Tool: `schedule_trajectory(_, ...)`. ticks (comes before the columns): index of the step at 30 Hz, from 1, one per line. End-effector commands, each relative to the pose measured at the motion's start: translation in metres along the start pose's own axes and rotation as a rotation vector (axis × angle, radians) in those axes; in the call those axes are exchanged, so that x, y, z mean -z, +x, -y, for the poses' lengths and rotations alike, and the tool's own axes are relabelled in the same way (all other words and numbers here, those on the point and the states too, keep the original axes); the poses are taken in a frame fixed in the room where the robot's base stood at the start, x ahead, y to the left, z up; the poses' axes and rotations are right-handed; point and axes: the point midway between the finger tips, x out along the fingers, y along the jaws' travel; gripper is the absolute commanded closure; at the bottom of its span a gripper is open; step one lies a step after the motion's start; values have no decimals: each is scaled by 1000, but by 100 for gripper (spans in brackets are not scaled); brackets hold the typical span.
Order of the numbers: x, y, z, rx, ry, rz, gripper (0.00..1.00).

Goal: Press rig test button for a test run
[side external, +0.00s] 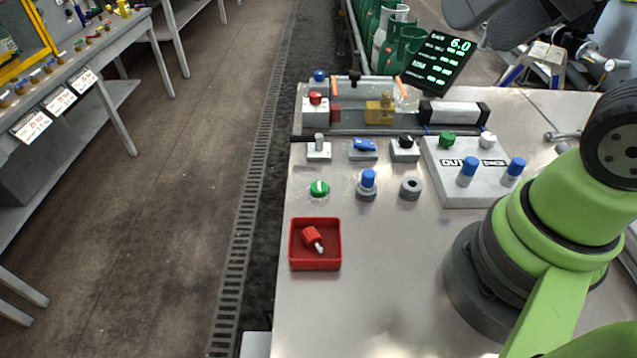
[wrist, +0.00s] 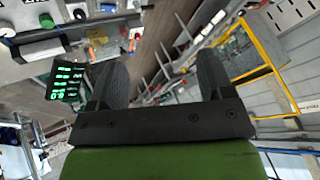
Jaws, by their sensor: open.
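I cannot tell for certain which button is the rig test button. A round green button (side external: 319,188) sits on the metal table, left of a blue knob (side external: 368,178). A red button (side external: 315,98) tops a small grey box at the table's back left. A white panel (side external: 459,190) carries a green knob (side external: 447,139), a white knob (side external: 488,140) and two blue ones. My gripper (wrist: 160,78) is open and empty in the wrist view, with its fingers wide apart. It is clear of the buttons, and its fingers do not clearly show in the side view.
A red tray (side external: 335,262) holds a red-handled object. A display (side external: 437,60) reading 6.0 stands at the back; it also shows in the wrist view (wrist: 67,82). A rail with a yellow block (side external: 380,111) crosses the table's back. The table's front middle is clear.

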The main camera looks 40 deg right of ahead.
Motion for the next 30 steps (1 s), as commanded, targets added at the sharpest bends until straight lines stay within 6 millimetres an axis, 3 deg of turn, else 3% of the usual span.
schedule_trajectory(1,0,0,0,0,0,0,37)
schedule_trajectory(9,0,0,0,0,0,0,99)
schedule_trajectory(30,0,0,0,0,0,0,100)
